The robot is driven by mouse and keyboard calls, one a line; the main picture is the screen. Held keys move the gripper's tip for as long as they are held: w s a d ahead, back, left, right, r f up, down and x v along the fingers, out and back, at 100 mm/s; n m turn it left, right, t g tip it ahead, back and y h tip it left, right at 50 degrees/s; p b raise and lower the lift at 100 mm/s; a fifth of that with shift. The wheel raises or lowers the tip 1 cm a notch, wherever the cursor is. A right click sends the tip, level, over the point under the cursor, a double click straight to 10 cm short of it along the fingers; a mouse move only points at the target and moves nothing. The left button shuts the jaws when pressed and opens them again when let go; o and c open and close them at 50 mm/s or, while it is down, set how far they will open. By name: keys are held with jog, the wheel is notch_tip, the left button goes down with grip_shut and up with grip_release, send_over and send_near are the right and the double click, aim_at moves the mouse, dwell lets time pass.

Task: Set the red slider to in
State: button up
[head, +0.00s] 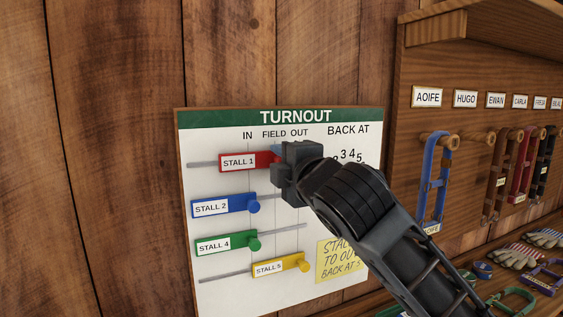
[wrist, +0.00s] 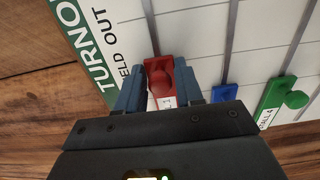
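The red slider (head: 245,161), labelled STALL 1, is on the top rail of the TURNOUT board (head: 215,293). Its label plate lies left of my gripper (head: 282,165), with its knob end about under FIELD, right of the IN column. My gripper hides that end in the head view. In the wrist view the red slider (wrist: 160,78) shows between the two blue-grey fingers of my gripper (wrist: 160,88). The fingers flank its knob closely on both sides and look closed on it.
Below are the blue slider (head: 222,206) and green slider (head: 226,244), knobs about under IN, and the yellow slider (head: 278,267) farther right. A yellow note (head: 338,260) is at lower right. A rack with straps (head: 436,180) stands right. The red rail's left stretch (head: 200,164) is clear.

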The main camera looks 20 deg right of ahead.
aim_at(246, 162)
grip_shut()
jog(key=shift+a, duration=2.95)
jog(key=shift+o, duration=1.7)
grip_release()
jog(key=shift+a, duration=0.15)
jog(key=shift+s, duration=0.15)
jog(key=s+b, duration=0.1)
jog(key=s, duration=0.6)
jog(key=shift+s, duration=0.3)
